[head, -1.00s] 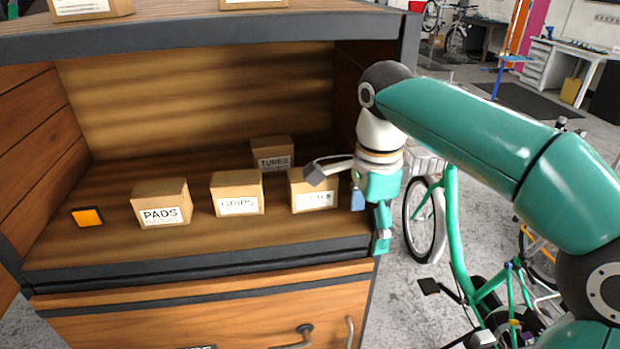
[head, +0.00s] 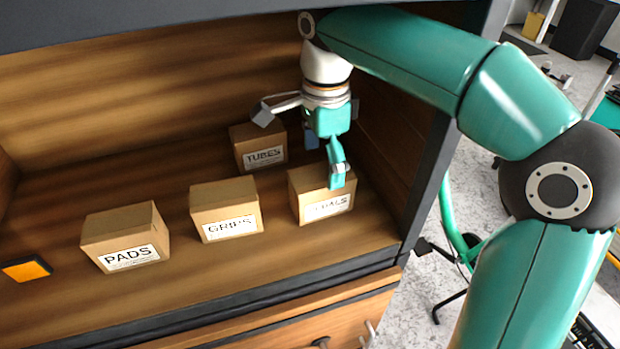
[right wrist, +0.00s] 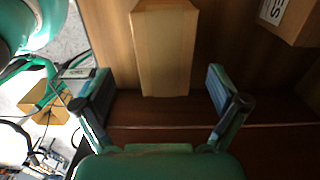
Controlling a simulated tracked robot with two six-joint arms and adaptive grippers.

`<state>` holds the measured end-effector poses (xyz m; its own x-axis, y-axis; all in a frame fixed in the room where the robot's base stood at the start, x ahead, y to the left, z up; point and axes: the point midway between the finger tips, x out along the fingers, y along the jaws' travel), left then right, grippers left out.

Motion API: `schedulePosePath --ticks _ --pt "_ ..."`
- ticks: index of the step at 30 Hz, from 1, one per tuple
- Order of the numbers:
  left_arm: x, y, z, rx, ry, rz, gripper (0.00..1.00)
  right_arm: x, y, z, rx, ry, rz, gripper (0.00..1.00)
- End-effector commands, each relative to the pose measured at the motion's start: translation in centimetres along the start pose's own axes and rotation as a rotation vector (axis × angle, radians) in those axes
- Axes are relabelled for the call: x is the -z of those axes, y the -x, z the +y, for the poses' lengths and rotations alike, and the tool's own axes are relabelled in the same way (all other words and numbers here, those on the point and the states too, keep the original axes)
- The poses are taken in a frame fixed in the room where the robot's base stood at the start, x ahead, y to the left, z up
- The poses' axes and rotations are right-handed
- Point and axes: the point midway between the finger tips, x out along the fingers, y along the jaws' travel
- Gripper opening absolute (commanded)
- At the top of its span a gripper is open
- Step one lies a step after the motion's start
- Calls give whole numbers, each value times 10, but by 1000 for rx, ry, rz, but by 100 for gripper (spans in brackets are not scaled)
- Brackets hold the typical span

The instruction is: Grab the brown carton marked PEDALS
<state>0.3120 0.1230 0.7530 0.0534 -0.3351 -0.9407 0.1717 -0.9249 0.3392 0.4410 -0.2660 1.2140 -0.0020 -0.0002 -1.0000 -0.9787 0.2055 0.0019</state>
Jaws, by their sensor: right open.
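The brown carton marked PEDALS (head: 312,194) stands upright at the right of the shelf in the head view. A finger hides part of its label, leaving the ending readable. My right gripper (head: 325,160) points down over the carton's back right part, open and empty. In the right wrist view, a plain brown carton (right wrist: 163,50), apparently the same one, lies ahead and between the spread fingers (right wrist: 160,93), with a gap on both sides. My left gripper is not in view.
Cartons marked GRIPS (head: 226,210) and PADS (head: 125,238) stand to the left; TUBES (head: 259,147) stands behind. An orange-faced dark block (head: 26,269) lies far left. The cabinet's right wall (head: 392,150) is close to my right arm.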

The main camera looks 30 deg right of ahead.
Motion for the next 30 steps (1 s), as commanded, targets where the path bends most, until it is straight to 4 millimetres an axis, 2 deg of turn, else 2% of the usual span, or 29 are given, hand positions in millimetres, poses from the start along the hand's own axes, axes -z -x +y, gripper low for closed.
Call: schedulePosePath --ticks 11,19,28,30 --pt "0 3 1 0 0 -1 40 0 -31 -3 -3 0 1 97" --pt "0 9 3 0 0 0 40 -2 -68 -7 -4 5 1 97" --pt "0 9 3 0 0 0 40 -3 -74 -8 -1 7 0 97" --pt "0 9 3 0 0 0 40 -3 -74 -8 -1 7 0 87"
